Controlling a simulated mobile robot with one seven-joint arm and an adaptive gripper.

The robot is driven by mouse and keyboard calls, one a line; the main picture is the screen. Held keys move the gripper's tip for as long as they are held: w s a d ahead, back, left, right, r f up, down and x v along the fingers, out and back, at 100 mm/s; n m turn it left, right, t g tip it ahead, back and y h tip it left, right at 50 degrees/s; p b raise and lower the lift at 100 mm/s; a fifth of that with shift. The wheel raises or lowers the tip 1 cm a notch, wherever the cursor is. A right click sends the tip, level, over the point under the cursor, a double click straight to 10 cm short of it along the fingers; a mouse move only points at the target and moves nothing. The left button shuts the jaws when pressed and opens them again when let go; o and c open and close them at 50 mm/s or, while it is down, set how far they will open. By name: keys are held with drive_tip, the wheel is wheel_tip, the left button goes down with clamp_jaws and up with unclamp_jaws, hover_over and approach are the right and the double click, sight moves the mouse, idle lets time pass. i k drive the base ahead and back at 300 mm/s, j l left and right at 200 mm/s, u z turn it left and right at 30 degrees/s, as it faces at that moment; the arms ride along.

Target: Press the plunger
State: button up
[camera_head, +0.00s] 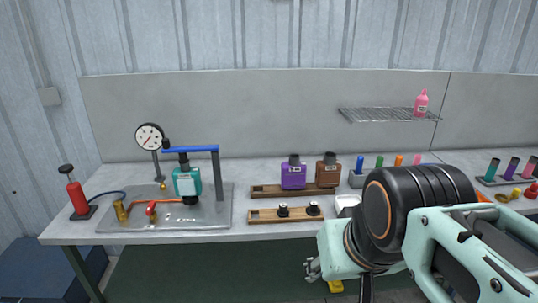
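A red hand pump (78,197) stands upright on a small dark base at the left end of the bench. Its black-topped plunger (66,169) sticks up above the red body.
A grey tray (220,216) holds a teal muffler (188,182) under a blue bar (190,149); a round gauge (149,137) stands behind. Purple (293,177) and brown (327,172) mufflers stand in a wooden rack, with another wooden rack (265,215) in front. A wire shelf (375,114) holds a pink bottle (421,104).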

sight(66, 169)
drive_tip(key=u, duration=1.45)
